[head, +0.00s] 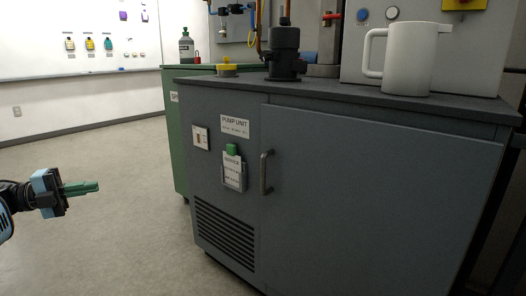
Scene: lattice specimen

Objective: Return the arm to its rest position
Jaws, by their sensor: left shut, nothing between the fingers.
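My left gripper (82,188) comes in from the left edge, with a black and light blue body and green fingers. The fingers are closed together with nothing between them. They point right toward the grey pump unit cabinet (380,190) and are well apart from it, over open floor. My right gripper is out of view.
The cabinet front has a vertical door handle (266,172), a tag holder (233,170) and a switch plate (201,137). A white mug (408,60) and a black pump (284,55) stand on top. A green cabinet (178,130) stands behind. The floor (110,240) at left is clear.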

